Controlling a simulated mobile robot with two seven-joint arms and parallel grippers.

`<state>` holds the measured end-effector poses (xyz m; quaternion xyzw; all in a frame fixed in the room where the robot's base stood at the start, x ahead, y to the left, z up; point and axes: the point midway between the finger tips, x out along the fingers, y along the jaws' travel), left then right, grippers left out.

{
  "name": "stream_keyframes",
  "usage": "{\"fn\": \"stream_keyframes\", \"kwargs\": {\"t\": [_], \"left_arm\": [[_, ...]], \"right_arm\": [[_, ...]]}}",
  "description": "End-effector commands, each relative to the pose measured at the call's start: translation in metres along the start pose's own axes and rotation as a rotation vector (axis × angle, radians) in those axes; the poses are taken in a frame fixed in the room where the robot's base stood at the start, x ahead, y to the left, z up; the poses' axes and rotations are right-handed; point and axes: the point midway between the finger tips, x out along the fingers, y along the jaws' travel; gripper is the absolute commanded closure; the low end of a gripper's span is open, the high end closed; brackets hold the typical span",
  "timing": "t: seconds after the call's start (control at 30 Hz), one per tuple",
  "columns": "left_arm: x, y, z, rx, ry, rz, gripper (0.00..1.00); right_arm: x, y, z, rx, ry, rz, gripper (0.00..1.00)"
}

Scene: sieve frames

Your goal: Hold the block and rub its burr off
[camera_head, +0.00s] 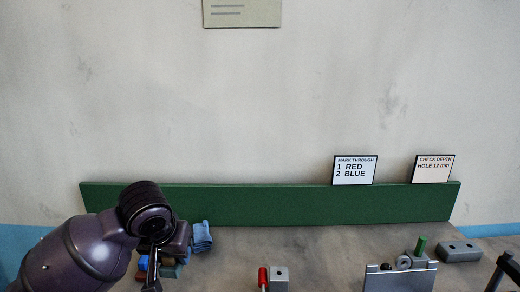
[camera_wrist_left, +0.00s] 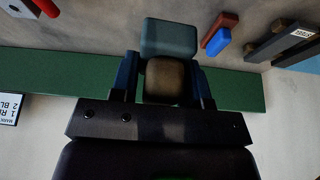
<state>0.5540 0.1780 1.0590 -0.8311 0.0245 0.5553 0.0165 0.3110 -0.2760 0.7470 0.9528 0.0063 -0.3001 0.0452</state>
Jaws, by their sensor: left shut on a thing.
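My left gripper (camera_head: 153,262) comes in from the left, low over the left end of the bench. In the left wrist view, my left gripper (camera_wrist_left: 164,85) has its two dark blue fingers shut on a brown block (camera_wrist_left: 165,78). A grey-teal block (camera_wrist_left: 170,38) shows just beyond the fingertips, against the brown one; I cannot tell whether the two are joined. I cannot make out a burr. A dark bent part at the right edge of the head view (camera_head: 506,268) looks like my right gripper, mostly cut off.
A blue cloth (camera_head: 202,237) and several small coloured pieces lie around my left gripper. A red-handled tool (camera_head: 263,278) stands by a grey holed block (camera_head: 281,275). A metal fixture (camera_head: 400,279) and a grey block (camera_head: 459,251) are at right. A green board (camera_head: 280,207) runs along the back.

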Motion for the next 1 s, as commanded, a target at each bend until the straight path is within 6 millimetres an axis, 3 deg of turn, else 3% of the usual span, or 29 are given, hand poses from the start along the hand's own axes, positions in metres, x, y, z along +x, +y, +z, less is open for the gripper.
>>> {"fn": "stream_keyframes", "kwargs": {"t": [0.03,0.2,0.4,0.6,1.0], "left_arm": [[0.005,-0.005,0.015,-0.014,-0.004,-0.004,0.77],[0.022,-0.016,0.053,-0.032,-0.005,-0.013,0.77],[0.04,-0.024,0.081,-0.05,-0.002,-0.021,0.77],[0.046,-0.027,0.089,-0.055,0.001,-0.023,0.77],[0.042,-0.026,0.087,-0.055,0.005,-0.023,0.77]], "right_arm": [[0.0,0.0,-0.001,0.0,0.001,0.0,0.27],[0.002,0.0,-0.004,-0.001,0.008,-0.001,0.27],[0.005,-0.001,-0.009,-0.003,0.018,-0.003,0.27],[0.004,-0.001,-0.01,-0.003,0.019,-0.003,0.27],[-0.001,0.001,-0.006,-0.003,0.009,0.0,0.27]]}}
